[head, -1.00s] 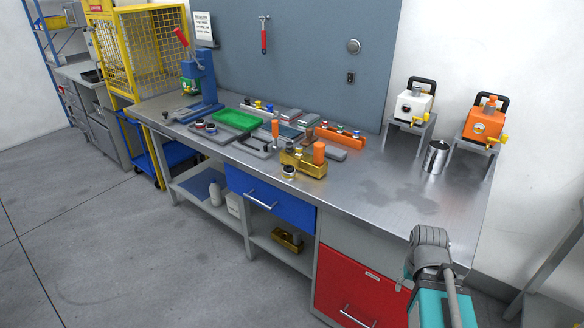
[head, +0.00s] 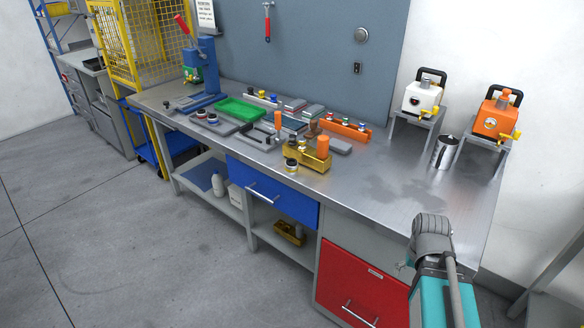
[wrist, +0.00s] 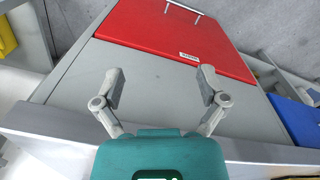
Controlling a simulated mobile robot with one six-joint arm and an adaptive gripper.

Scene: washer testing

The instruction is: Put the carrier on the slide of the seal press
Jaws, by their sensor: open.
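The seal press (head: 203,68) is blue with a red lever and stands at the far left of the bench. Its slide appears to be the low plate at its foot (head: 184,104). A brass-coloured block with an orange knob (head: 306,158), probably the carrier, sits near the bench's front edge. My gripper (wrist: 162,84) is open and empty in the wrist view, over the grey front panel by the red drawer. In the head view my arm is at lower right, far from block and press; its fingers are mostly hidden.
The bench top (head: 385,185) is bare at right. A green tray (head: 241,109), an orange rack (head: 346,129) and several small parts crowd its middle. A metal can (head: 444,153) stands near two pump-like units (head: 424,97). A red drawer (head: 352,283) is shut below. The floor in front is clear.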

